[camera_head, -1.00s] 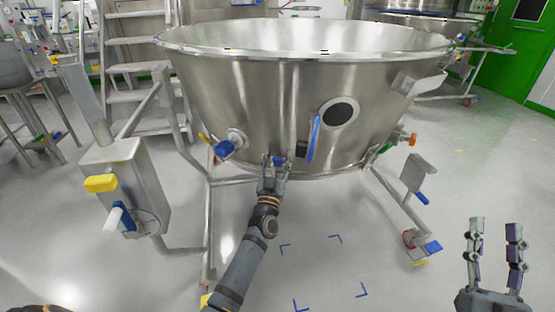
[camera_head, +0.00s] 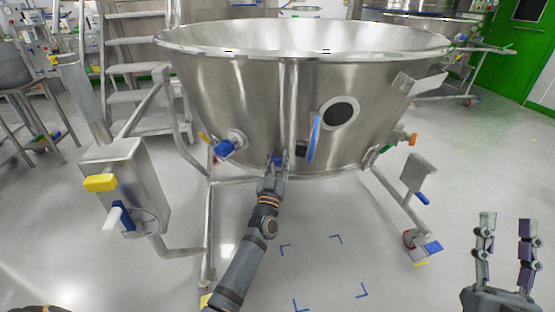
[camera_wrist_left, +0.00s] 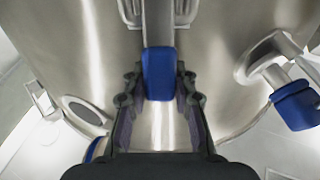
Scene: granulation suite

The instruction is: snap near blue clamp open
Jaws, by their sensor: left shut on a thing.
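The near blue clamp (camera_head: 278,160) sits low on the front of the big steel bowl (camera_head: 255,95), at its vertical seam. In the left wrist view its blue tab (camera_wrist_left: 158,75) hangs from a grey metal strap between the two fingers. My left gripper (camera_head: 277,158) is shut on this clamp, a finger on each side of the tab; the fingers hide part of it in the head view. My right gripper (camera_head: 505,245) is open and empty at the lower right, away from the bowl.
A blue-handled valve (camera_head: 226,147) juts from the bowl left of the clamp. A long blue handle (camera_head: 314,138) and a round dark port (camera_head: 340,113) lie to the right. A steel box (camera_head: 128,185) stands at left. The floor in front is clear.

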